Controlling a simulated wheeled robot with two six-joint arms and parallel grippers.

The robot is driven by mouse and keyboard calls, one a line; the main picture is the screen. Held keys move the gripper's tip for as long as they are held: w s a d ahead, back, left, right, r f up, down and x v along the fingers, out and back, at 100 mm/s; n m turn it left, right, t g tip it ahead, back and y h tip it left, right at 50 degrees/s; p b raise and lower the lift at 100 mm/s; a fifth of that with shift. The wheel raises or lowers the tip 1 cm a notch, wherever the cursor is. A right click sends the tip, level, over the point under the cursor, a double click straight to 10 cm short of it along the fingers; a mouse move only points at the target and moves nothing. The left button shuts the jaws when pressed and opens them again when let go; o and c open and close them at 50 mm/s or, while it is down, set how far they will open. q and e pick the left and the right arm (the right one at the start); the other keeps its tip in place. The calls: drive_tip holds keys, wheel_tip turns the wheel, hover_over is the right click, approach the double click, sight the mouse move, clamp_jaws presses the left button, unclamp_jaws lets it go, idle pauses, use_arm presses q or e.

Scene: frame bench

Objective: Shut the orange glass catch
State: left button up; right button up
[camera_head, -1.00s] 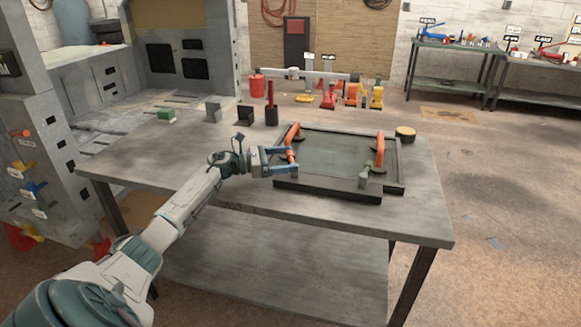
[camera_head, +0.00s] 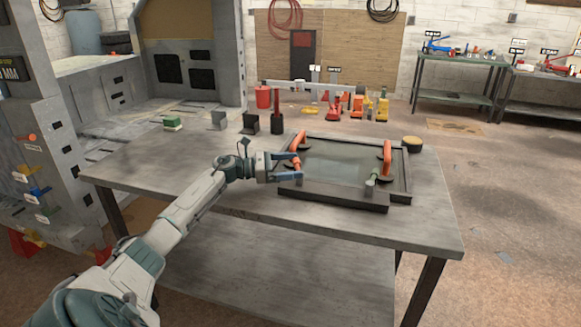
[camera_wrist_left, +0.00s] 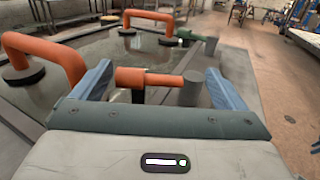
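The orange glass catch (camera_wrist_left: 147,78) is a short orange lever by a grey post (camera_wrist_left: 191,88) at the frame's near left corner. In the head view the catch (camera_head: 297,166) is partly hidden by my gripper. My left gripper (camera_head: 295,168) is open at that corner. In the left wrist view its blue fingers (camera_wrist_left: 160,84) stand wide apart, with the orange lever lying crosswise between them. I cannot tell whether a finger touches it. The glass pane (camera_head: 338,166) lies in a dark frame (camera_head: 335,196). My right gripper is out of view.
Two orange handles with black pads, left (camera_head: 299,141) and right (camera_head: 387,152), stand on the glass. A green catch (camera_head: 371,180) sits at the frame's near right. Small blocks (camera_head: 250,122) stand behind on the bench. The bench front left (camera_head: 150,190) is bare.

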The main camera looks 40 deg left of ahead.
use_arm(q)
drive_tip(key=shift+o, duration=0.4)
drive_tip(key=shift+w+a+r, duration=0.1)
drive_tip(key=shift+a+r, duration=0.05)
drive_tip(key=shift+a, duration=0.05)
drive_tip(key=shift+s+a+f, duration=0.15)
drive_tip(key=shift+s+f, duration=0.05)
drive_tip(key=shift+s, duration=0.05)
drive_tip(key=b+v, duration=0.2)
drive_tip(key=v, duration=0.7)
drive_tip(key=shift+s+r, duration=0.1)
drive_tip(key=shift+s, duration=0.05)
drive_tip(key=shift+s+a+r+b, duration=0.15)
drive_tip(key=shift+s+a+b, duration=0.15)
drive_tip(key=shift+s+a, duration=0.05)
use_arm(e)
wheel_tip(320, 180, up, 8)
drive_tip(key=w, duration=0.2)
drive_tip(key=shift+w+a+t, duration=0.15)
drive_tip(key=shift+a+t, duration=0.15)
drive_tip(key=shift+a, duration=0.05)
